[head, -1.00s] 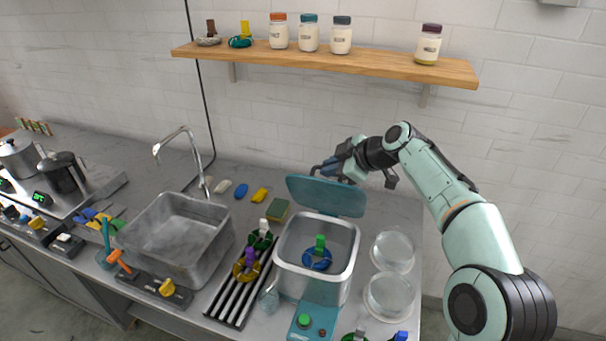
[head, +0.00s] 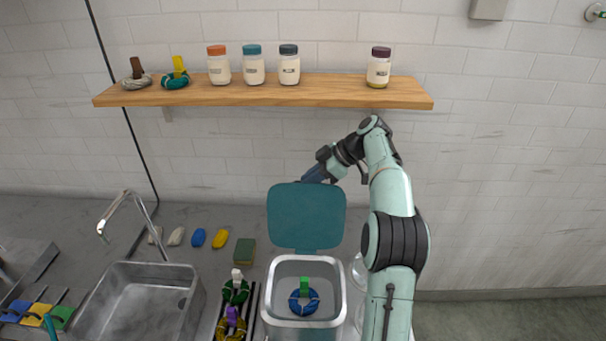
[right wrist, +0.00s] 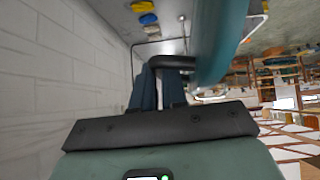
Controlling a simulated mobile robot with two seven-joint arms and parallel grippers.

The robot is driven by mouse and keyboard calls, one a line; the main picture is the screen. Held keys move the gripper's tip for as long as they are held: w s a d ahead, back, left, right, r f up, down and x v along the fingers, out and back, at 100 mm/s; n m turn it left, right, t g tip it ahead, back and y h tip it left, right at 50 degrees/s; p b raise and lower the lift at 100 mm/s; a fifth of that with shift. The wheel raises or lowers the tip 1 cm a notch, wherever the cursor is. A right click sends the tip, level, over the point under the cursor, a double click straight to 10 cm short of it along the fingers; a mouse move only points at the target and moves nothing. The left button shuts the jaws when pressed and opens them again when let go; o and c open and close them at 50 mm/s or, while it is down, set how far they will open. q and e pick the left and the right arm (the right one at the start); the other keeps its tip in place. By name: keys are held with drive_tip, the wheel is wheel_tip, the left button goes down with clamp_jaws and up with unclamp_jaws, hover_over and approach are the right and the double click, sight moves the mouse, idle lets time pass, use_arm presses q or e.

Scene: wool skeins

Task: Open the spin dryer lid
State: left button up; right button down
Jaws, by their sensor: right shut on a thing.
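The spin dryer (head: 271,305) is a light metal tub with a teal lid (head: 306,218). The lid stands up at the tub's back edge, its inner face towards me, and the tub is open. My right gripper (head: 313,175) is behind the lid's upper edge. In the right wrist view its dark blue fingers (right wrist: 162,72) are shut on the lid's dark handle (right wrist: 178,61), beside the teal lid (right wrist: 218,45). In the head view the lid hides the handle. A blue skein (head: 296,306) with a green tag lies inside the tub. My left gripper is not in view.
A wooden shelf (head: 345,91) with several jars is on the wall above the lid. A sink (head: 145,305) is at left. Skeins on a dark rack (head: 256,300) and a sponge (head: 245,251) are left of the dryer. Clear bowls (head: 358,270) are partly hidden behind my right arm.

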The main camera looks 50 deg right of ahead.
drive_tip(key=shift+f, duration=0.4)
drive_tip(key=shift+s, duration=0.1)
drive_tip(key=c, duration=1.4)
unclamp_jaws()
drive_tip(key=shift+c, duration=0.2)
drive_tip(key=shift+r, duration=0.1)
drive_tip(key=shift+d+r, duration=0.1)
drive_tip(key=shift+r, duration=0.05)
drive_tip(key=v, duration=0.7)
